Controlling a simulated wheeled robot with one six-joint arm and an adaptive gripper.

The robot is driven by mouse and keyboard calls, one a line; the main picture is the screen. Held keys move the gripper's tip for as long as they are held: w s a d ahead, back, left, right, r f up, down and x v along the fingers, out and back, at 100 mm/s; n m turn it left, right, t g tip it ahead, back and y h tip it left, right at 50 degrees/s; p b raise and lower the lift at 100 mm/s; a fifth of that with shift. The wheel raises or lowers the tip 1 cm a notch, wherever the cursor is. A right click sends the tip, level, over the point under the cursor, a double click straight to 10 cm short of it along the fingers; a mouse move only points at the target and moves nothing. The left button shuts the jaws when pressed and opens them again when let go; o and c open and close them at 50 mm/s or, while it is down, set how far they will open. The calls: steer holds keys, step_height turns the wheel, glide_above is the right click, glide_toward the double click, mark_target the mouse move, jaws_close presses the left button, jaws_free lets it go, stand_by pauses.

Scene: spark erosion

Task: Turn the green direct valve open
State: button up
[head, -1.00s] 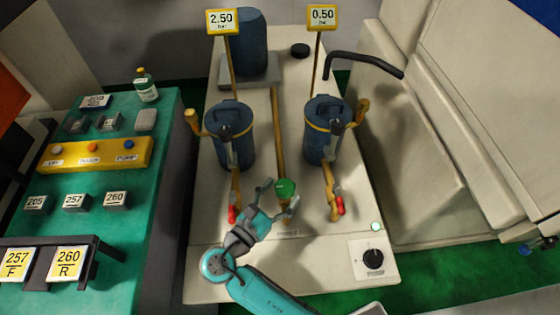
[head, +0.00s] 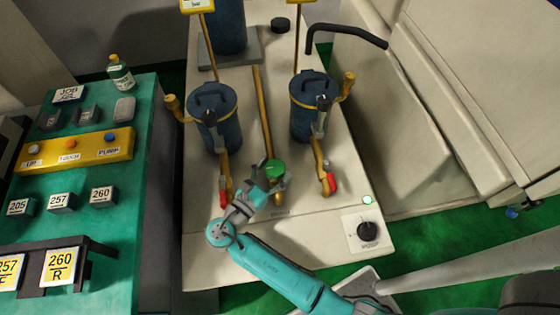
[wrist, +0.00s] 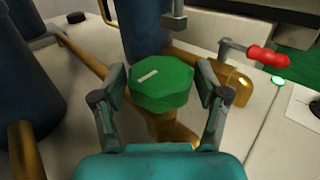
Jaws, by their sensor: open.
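The green direct valve (head: 275,169) is an octagonal knob with a white line on its top, on a brass pipe between the two blue filter canisters. In the wrist view the green knob (wrist: 160,84) sits between the fingers of my gripper (wrist: 160,100). The fingers are open, one on each side, with the left finger close to the knob and a gap at the right. The white line runs slightly diagonally. In the head view my gripper (head: 268,185) reaches the knob from the front left and partly covers its base.
Red-handled valves stand left (head: 223,200) and right (head: 330,184) of the green knob. Blue canisters (head: 216,120) (head: 313,108) rise behind it. A black rotary dial (head: 367,231) is at the front right. A green bench (head: 130,190) with labelled blocks is on the left.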

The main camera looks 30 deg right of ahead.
steer(key=shift+x, duration=1.45)
steer(key=c, duration=1)
